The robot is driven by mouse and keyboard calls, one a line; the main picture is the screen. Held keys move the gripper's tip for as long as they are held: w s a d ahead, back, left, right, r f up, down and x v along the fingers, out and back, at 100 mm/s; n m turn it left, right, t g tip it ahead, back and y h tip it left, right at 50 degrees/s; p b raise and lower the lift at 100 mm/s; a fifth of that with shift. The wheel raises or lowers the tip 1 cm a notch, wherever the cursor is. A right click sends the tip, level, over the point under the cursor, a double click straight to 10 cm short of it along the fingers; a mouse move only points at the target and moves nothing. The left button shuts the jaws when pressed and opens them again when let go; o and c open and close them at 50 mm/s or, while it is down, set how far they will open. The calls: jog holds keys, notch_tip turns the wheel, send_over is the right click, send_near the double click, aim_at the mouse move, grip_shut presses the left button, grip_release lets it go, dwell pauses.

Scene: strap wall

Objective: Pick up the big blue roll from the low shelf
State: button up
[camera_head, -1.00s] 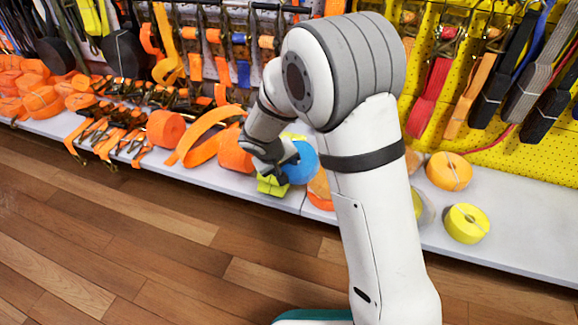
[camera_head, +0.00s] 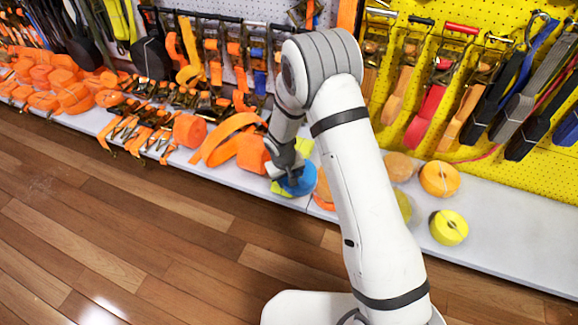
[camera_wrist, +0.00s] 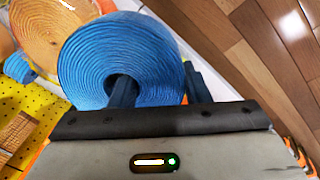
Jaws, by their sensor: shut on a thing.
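The big blue roll (camera_head: 300,182) is at the low shelf's front edge in the head view, partly covered by my gripper (camera_head: 284,174). In the wrist view the blue roll (camera_wrist: 118,60) fills the upper middle, its coiled end facing the camera. My gripper (camera_wrist: 155,92) is shut on it, one dark finger in the roll's centre hole and the other beside its outer side. I cannot tell whether the roll touches the low shelf (camera_head: 480,240).
An orange roll (camera_head: 253,154) and a yellow-green item (camera_head: 283,187) are close on the left. An orange roll (camera_head: 440,179) and a yellow roll (camera_head: 448,227) lie to the right. Straps hang on the yellow pegboard (camera_head: 510,175) above. The wooden floor (camera_head: 130,240) in front is clear.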

jog(key=p, duration=0.2)
jog(key=r+p, duration=0.1)
jog(key=p, duration=0.1)
jog(key=shift+s+a+r+g+y, duration=0.1)
jog(key=shift+s+a+g+y, duration=0.05)
jog(key=shift+s+g+y, duration=0.2)
jog(key=p, duration=0.3)
jog(key=shift+s+a+g+p, duration=0.25)
jog(key=shift+s+g+p, duration=0.05)
jog(key=shift+g+p, duration=0.1)
jog(key=shift+y, duration=0.25)
